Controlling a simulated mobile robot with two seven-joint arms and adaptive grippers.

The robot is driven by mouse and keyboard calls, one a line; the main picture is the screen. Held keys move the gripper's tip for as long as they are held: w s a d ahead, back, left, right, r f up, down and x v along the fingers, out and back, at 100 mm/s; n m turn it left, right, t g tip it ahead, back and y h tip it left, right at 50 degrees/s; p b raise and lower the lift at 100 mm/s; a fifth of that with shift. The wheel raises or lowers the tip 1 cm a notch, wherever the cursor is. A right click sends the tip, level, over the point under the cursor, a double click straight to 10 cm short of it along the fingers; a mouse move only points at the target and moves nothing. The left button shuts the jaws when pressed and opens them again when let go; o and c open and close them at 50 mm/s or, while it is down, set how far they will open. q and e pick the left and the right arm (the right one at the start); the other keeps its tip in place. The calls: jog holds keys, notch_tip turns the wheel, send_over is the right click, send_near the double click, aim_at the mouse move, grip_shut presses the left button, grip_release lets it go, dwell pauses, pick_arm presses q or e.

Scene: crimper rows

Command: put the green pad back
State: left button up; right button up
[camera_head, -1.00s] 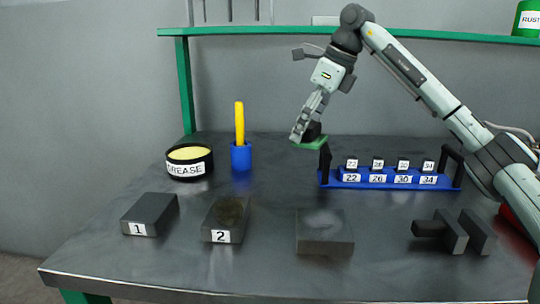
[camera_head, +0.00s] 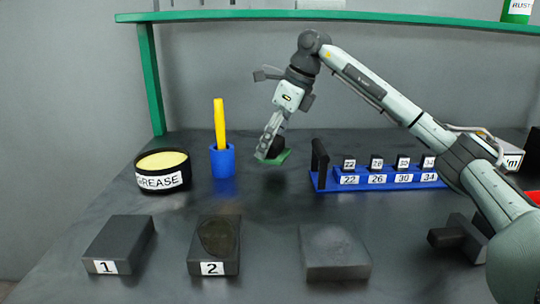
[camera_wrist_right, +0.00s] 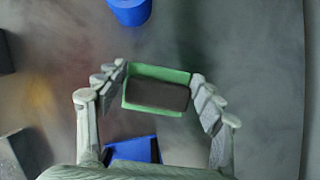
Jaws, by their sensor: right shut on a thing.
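The green pad (camera_head: 277,158) has a flat green base and a dark block on top. My right gripper (camera_head: 267,146) is shut on it and holds it in the air over the bench, between the blue cup and the blue rack. In the right wrist view the pad (camera_wrist_right: 157,108) lies between the two fingers of the gripper (camera_wrist_right: 160,92), its green rim showing around the dark block. My left gripper is not in view.
A blue cup (camera_head: 222,163) with a yellow stick and a grease tin (camera_head: 163,181) stand left. A blue rack (camera_head: 330,184) with numbered blocks is right. Blocks 1 (camera_head: 120,238) and 2 (camera_head: 214,235) and a plain dark block (camera_head: 333,246) lie in front.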

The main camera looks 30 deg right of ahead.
aim_at(270, 154)
jog(key=shift+f, duration=1.55)
jog(key=shift+f, duration=0.1)
jog(key=o, duration=1.1)
jog(key=v, duration=1.2)
jog(key=shift+w, duration=0.1)
